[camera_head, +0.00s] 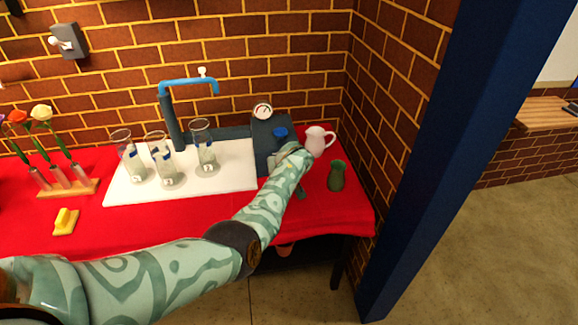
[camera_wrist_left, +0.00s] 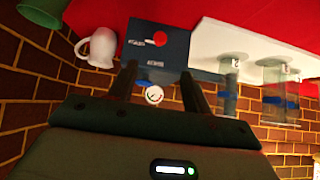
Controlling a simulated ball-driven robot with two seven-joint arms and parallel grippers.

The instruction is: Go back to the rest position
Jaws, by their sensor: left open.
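My left arm reaches across from the left in the head view, and its gripper (camera_head: 290,170) is over the right part of the red-covered table, in front of the dark blue box (camera_head: 263,130). In the left wrist view the two dark fingers of my left gripper (camera_wrist_left: 160,78) stand apart with nothing held between them. The blue box (camera_wrist_left: 158,45) with a red button lies beyond the fingers in that view. My right gripper is not in view.
A white pitcher (camera_head: 318,141) and green vase (camera_head: 337,176) stand close right of the gripper. Several glass cylinders, including one (camera_head: 204,147), stand on a white board (camera_head: 230,178) beneath a blue tap (camera_head: 188,86). A flower rack (camera_head: 70,188) and yellow object (camera_head: 65,221) are left.

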